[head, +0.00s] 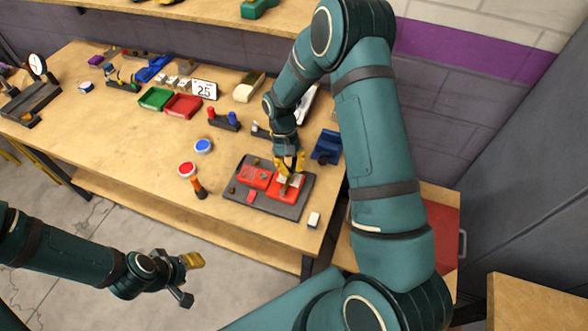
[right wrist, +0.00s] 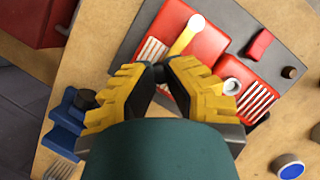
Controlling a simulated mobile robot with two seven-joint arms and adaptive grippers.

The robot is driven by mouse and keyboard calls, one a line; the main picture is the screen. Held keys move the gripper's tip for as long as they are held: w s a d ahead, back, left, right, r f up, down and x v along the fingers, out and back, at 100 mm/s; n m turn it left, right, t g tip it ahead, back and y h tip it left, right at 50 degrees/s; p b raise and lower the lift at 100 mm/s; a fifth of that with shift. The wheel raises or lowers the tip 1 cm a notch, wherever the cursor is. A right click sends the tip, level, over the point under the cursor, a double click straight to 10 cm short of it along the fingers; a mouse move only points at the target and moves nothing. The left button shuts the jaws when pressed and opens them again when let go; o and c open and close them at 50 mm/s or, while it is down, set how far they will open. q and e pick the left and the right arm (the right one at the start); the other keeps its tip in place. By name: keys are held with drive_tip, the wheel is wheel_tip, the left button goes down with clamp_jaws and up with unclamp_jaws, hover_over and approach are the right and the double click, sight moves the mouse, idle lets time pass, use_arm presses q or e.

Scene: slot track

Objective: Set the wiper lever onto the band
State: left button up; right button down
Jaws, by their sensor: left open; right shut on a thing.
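My right gripper (head: 289,164) is shut over a dark grey board (head: 285,208). The lever's far end is a pale round hub over a red block (right wrist: 208,46). Pale stripes, perhaps the band, show on this block beside the lever. Whether the lever touches them I cannot tell. A second red block (head: 253,176) on the board also has pale stripes. My left gripper (head: 194,279) is open and empty, off the table's front edge.
A small red piece (head: 251,197) lies on the board. Blue (head: 203,146) and red (head: 187,169) round pieces and an orange-black handle (head: 199,189) lie left of it. A blue holder (head: 326,146) stands behind right; a white block (head: 314,219) lies near the corner. The table's left front is clear.

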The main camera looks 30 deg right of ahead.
drive_tip(key=shift+w+a+f+n, duration=0.1)
drive_tip(key=shift+a+n, duration=0.1)
drive_tip(key=shift+n, duration=0.2)
drive_tip(key=c, duration=0.8)
unclamp_jaws()
drive_tip(key=shift+w, duration=0.1)
drive_tip(key=shift+c, duration=0.2)
drive_tip(key=v, duration=1.2)
drive_tip(key=shift+a, duration=0.2)
